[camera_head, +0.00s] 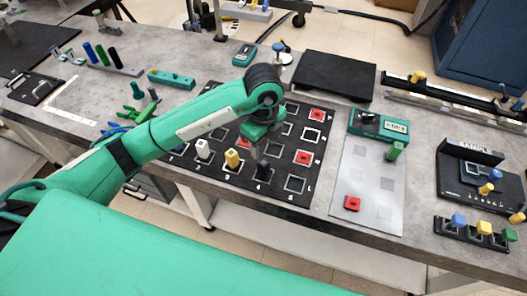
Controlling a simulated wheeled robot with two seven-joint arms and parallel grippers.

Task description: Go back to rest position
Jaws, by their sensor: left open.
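My green left arm reaches in from the left over the bench. My left gripper (254,150) points down above the black board with square outlines (285,193). It is open, though its fingers are small and partly hidden by the wrist. Red square pieces (304,157) lie on the board to the right. My right gripper is not in view.
A grey plate (380,213) with a red piece (352,203) lies right of the board, below a green device (378,125). A black pad (326,75) lies behind. Pliers (140,110) lie near my forearm. Black fixtures with coloured knobs (476,233) stand at the far right.

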